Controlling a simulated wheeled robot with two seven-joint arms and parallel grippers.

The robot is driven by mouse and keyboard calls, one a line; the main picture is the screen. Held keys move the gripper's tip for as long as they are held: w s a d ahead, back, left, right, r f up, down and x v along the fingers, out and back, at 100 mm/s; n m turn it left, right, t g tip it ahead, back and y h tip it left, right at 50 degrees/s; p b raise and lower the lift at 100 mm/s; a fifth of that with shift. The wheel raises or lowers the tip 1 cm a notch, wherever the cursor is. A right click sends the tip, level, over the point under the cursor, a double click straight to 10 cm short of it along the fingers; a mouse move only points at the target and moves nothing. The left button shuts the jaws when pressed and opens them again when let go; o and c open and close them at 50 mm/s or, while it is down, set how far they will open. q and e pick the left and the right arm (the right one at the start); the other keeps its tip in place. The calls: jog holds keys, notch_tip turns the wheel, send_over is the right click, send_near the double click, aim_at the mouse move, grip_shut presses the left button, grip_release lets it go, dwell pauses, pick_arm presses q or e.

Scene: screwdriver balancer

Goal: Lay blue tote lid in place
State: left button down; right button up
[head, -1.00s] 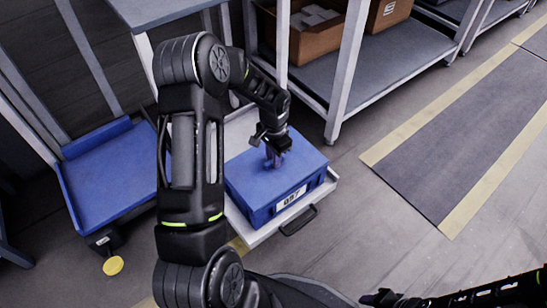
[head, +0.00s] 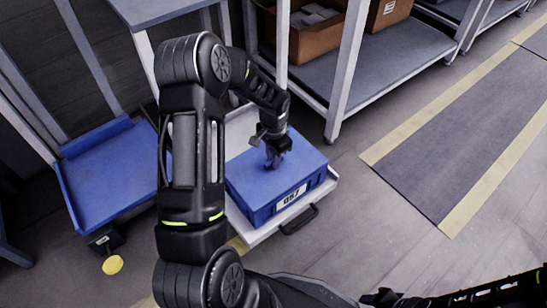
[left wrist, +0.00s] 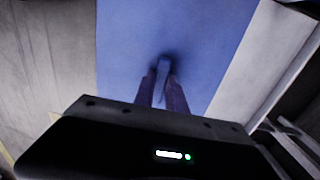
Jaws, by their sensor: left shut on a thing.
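The blue tote (head: 250,207) stands in a white tray and carries a label on its front. The blue lid (head: 302,157) lies over the top of the tote and looks level. Whether it is fully seated all round I cannot tell. My left gripper (head: 273,162) points down over the middle of the lid, shut on the lid's small grip. In the left wrist view the two fingers (left wrist: 163,85) close on this grip, with the blue lid (left wrist: 215,40) filling the middle. Part of my right arm's end (head: 380,298) shows at the bottom edge, dark and partly cut off.
The white tray (head: 262,232) has a dark handle in front. A blue platform (head: 105,175) stands at left. A shelf unit (head: 375,72) with cardboard boxes (head: 312,35) is behind. Open floor (head: 385,225) lies to the right.

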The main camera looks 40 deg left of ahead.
dwell(0.4)
pick_arm(q)
jog(key=c, duration=1.3)
grip_release()
notch_tip(320, 180, up, 7)
jog(key=shift+f+p, duration=0.15)
jog(key=shift+p, duration=1.1)
jog(key=shift+r, duration=0.55)
